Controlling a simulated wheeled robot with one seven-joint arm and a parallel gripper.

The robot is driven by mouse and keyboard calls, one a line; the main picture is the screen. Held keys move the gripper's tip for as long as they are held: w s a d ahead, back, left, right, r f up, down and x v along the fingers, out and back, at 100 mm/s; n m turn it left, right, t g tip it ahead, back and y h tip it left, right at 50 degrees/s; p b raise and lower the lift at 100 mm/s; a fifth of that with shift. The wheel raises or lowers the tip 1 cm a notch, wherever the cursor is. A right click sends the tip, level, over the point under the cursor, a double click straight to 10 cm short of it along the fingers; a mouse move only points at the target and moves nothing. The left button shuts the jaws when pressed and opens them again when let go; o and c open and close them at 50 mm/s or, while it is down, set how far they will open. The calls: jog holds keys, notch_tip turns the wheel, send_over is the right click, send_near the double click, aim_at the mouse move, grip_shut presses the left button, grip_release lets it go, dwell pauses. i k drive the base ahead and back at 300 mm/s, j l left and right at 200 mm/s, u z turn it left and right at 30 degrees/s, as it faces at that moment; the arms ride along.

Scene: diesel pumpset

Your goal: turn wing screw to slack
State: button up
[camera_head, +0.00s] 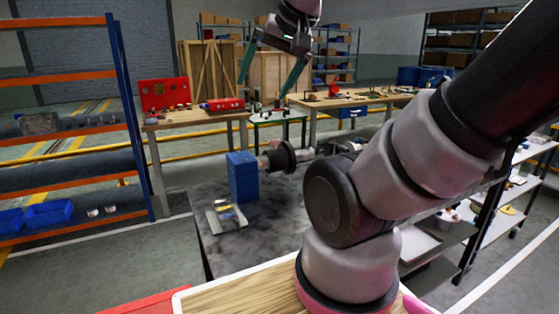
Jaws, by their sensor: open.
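My gripper (264,84) hangs at the top of the head view with its two green fingers spread apart and nothing between them. It is above and behind, in the picture, a blue block-shaped unit (242,178) on a dark stone-like bench (262,232). A dark round flange or wheel (283,157) with a pinkish part beside it sits just right of the blue unit. I cannot make out a wing screw; it is too small or hidden. The gripper appears apart from the unit.
An orange-and-blue rack (60,80) stands left. Wooden workbenches (195,116) stand behind. My arm covers the bench's right side; shelving (475,230) stands beyond.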

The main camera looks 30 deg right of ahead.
aim_at(276, 142)
jog(key=l, duration=0.6)
jog(key=i+l, duration=0.15)
jog(key=l, duration=0.5)
